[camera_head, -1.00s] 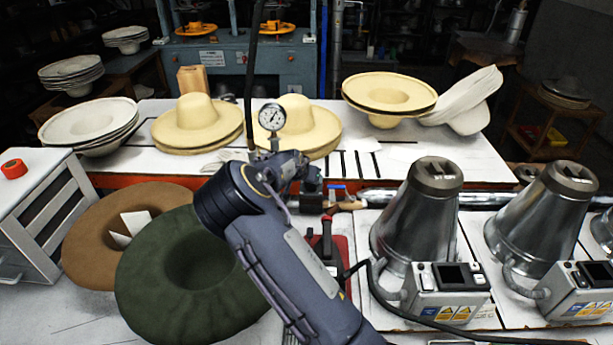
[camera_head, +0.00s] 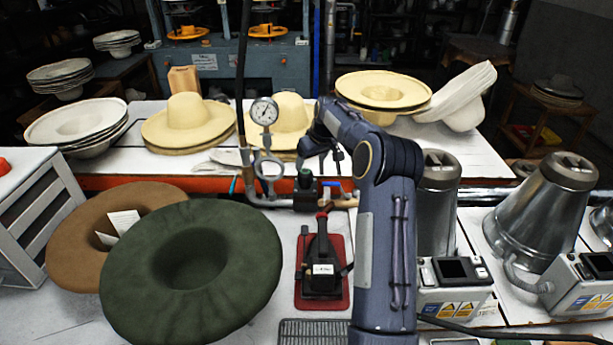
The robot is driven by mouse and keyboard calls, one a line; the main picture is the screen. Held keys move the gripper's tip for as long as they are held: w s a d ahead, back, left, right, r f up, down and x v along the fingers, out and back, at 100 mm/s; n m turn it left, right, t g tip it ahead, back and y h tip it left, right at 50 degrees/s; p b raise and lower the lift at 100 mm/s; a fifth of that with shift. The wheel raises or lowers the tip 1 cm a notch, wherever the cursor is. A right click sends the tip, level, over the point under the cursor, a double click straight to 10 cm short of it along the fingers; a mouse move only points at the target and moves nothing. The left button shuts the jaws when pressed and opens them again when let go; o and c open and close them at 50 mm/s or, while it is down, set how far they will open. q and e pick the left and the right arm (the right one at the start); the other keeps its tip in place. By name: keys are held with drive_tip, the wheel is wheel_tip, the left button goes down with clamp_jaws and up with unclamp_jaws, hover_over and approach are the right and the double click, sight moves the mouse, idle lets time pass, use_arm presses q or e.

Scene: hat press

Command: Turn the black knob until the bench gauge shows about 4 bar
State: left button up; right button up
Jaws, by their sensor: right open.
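The bench gauge (camera_head: 265,111) is a small round white dial on a metal pipe fitting, upright at the front edge of the hat table. Its needle shows, but its numbers are too small to read. A dark knob-like part (camera_head: 305,180) sits on the fitting right of the gauge, and it looks like the black knob. My right gripper (camera_head: 321,164) is open and empty, pointing down just above and right of this part. I cannot tell whether it touches it. My right arm comes up from the bottom and hides part of a metal cone. My left gripper is not in view.
A green felt hat (camera_head: 240,260) and a brown one (camera_head: 75,235) lie at left. A black tool on a red plate (camera_head: 336,297) lies below the fitting. Metal cones with control boxes (camera_head: 545,205) stand at right. Straw hats (camera_head: 188,120) line the back table. A dark hose hangs beside the gauge.

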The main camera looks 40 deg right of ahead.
sight(306, 172)
drive_tip(key=p+x, duration=0.2)
drive_tip(key=x, duration=0.5)
drive_tip(key=shift+w+f, duration=0.2)
drive_tip(key=shift+f, duration=0.05)
drive_tip(key=c, duration=1)
drive_tip(key=shift+f+m+b, duration=0.1)
drive_tip(key=shift+m+b, duration=0.5)
drive_tip(key=shift+b, duration=0.05)
drive_tip(key=shift+m+h, duration=0.3)
drive_tip(key=shift+m, duration=0.1)
drive_tip(key=shift+m+b, duration=0.3)
drive_tip(key=shift+m, duration=0.2)
